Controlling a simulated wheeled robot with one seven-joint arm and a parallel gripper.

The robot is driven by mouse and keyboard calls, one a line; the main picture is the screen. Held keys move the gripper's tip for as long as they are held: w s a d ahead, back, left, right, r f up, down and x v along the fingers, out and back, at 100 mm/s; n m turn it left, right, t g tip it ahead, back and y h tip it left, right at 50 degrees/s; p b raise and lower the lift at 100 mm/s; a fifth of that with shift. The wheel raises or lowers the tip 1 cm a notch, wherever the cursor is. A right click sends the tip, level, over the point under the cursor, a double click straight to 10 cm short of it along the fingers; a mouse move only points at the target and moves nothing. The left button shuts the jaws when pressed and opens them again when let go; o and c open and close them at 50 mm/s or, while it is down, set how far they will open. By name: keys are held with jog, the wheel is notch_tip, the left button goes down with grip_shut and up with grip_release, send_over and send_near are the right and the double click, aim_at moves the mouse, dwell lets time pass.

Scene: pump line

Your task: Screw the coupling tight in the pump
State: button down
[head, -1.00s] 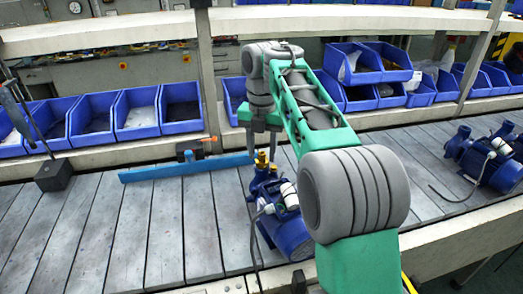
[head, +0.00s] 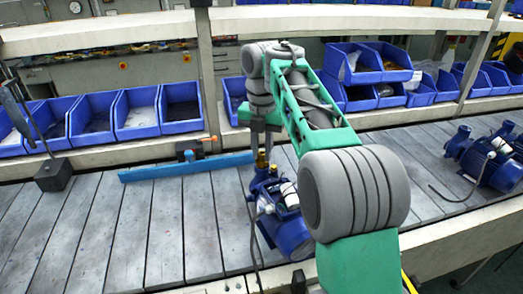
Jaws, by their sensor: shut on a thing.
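The blue pump (head: 289,230) stands on the slatted line, partly hidden behind my arm. The brass coupling (head: 261,158) shows upright at the top of the pump's left end, with another brass fitting (head: 273,170) beside it, lower and to the right. My gripper (head: 262,150) points down from above and is shut on the coupling, which stays at the pump's top. The fingers cover the coupling's upper part. The thread is too small to make out, so I cannot tell how deep it sits.
Another black block (head: 53,175) stands at far left. A second blue pump (head: 487,160) stands at right. Blue bins (head: 136,119) line the shelf behind.

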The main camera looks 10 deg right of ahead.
jog(key=m, duration=0.3)
jog(key=shift+f, duration=0.1)
jog(key=m, duration=0.3)
jog(key=shift+m, duration=0.3)
jog(key=m, duration=0.3)
jog(key=shift+f+m, duration=0.1)
jog(key=shift+m, duration=0.2)
jog(key=m, duration=0.3)
jog(key=c, duration=1.4)
grip_release()
jog(key=shift+o, duration=0.2)
